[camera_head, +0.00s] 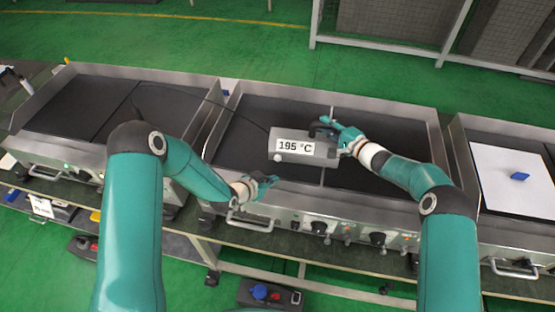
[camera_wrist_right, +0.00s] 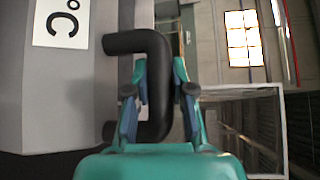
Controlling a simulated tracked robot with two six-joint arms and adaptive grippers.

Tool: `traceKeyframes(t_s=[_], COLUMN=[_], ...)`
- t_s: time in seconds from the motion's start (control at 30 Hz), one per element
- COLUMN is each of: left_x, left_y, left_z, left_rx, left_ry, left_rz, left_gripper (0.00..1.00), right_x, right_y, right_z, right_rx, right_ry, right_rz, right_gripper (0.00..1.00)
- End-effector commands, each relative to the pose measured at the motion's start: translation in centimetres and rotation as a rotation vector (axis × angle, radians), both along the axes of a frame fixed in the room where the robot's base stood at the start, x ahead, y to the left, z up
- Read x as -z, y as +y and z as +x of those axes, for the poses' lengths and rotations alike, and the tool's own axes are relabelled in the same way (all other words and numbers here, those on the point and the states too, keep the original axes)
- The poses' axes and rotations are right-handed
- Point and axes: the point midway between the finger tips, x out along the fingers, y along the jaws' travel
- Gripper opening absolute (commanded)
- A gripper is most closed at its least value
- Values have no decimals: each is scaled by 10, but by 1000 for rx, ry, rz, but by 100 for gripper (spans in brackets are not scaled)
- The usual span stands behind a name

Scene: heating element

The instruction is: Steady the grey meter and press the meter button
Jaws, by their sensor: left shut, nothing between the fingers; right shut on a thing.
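The grey meter (camera_head: 304,152) is in the middle of the head view, over the dark plate of the middle unit. Its display reads 195 °C. A pale round button (camera_head: 277,158) shows at its lower left front. My right gripper (camera_head: 332,131) is shut on the meter's black handle at the meter's right side. The right wrist view shows the fingers on both sides of the handle (camera_wrist_right: 157,85), beside the meter's grey body (camera_wrist_right: 75,95). My left gripper (camera_head: 270,180) is shut and empty, a little below and left of the meter, apart from it.
The middle heating unit (camera_head: 380,180) has knobs and a handle along its front. Another unit (camera_head: 75,105) stands to the left. At the right a white sheet (camera_head: 505,172) bears a blue object (camera_head: 520,176). A thin cable (camera_head: 228,106) runs left from the meter.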

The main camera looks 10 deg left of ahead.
Motion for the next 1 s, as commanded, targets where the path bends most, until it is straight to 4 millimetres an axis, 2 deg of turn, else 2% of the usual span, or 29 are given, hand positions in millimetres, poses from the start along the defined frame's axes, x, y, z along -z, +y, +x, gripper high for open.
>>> traceKeyframes(t_s=[0.03, 0.4, 0.43, 0.57, 0.6, 1.0], left_x=[0, 1, 1, 0, 0, 0], left_y=[0, 0, 0, 0, 0, 0], left_z=[0, 0, 0, 0, 0, 0], left_rx=[0, 1, 1, 1, 1, 1], left_ry=[0, 0, 0, 0, 0, 0], left_rz=[0, -1, -1, -1, -1, -1], left_gripper=[0, 0, 0, 0, 0, 0], right_x=[5, 6, 5, 4, 4, 1], right_y=[0, 0, 0, 0, 0, -3], right_z=[-2, -2, -2, -1, -1, -3], right_rx=[-1, -1, -1, -1, -1, 0], right_ry=[8, 9, 9, 7, 5, 2], right_rz=[-5, -4, -4, -3, -3, -1], right_gripper=[0, 0, 28, 50, 52, 52])
